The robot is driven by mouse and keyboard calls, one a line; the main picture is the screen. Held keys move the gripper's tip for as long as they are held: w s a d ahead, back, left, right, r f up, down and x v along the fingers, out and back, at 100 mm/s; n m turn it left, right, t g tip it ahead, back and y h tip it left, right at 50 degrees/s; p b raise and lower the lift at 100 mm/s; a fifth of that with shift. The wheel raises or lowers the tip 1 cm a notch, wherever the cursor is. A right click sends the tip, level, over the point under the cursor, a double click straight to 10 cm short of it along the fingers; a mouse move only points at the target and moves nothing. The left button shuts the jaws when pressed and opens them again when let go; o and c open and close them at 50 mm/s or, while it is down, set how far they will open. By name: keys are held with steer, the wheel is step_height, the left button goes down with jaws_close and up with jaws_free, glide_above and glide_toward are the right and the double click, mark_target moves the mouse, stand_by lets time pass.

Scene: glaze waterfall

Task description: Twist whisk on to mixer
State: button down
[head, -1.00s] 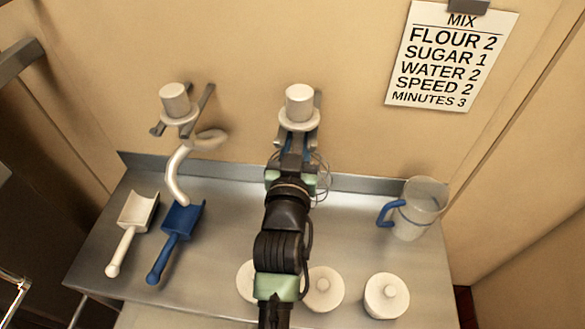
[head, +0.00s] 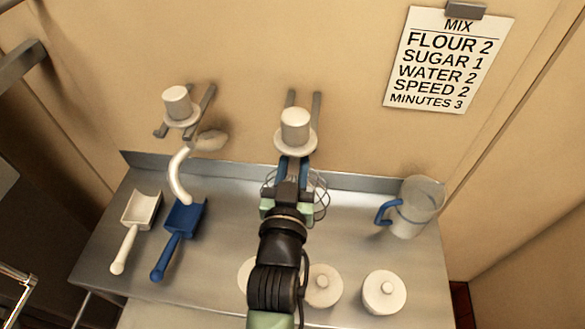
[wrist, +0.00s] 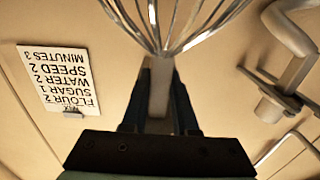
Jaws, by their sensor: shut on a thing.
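The whisk has a white cylindrical cap with a flange (head: 295,128) and thin wire loops (head: 321,197) below it. My gripper (head: 294,164), with blue fingers, is shut on the whisk's shaft just under the flange and holds it upright, in front of the wall prongs. In the wrist view, the pale shaft (wrist: 160,85) sits between my dark fingers (wrist: 160,70), with the wire loops at the top of the picture. My gripper and arm hide part of the wires in the head view. I cannot make out a mixer in any view.
A white dough hook (head: 180,175) hangs on the left wall prongs. The whisk's prongs (head: 316,105) stick out behind it. A white scoop (head: 140,208), a blue scoop (head: 186,217), a clear jug (head: 416,206) and white lidded pots (head: 384,292) are on the metal table (head: 360,240).

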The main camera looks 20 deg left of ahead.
steer(key=p+v, duration=0.2)
steer(key=v, duration=0.8)
steer(key=shift+s+r, duration=0.35)
stand_by(0.6)
steer(key=shift+d, duration=0.1)
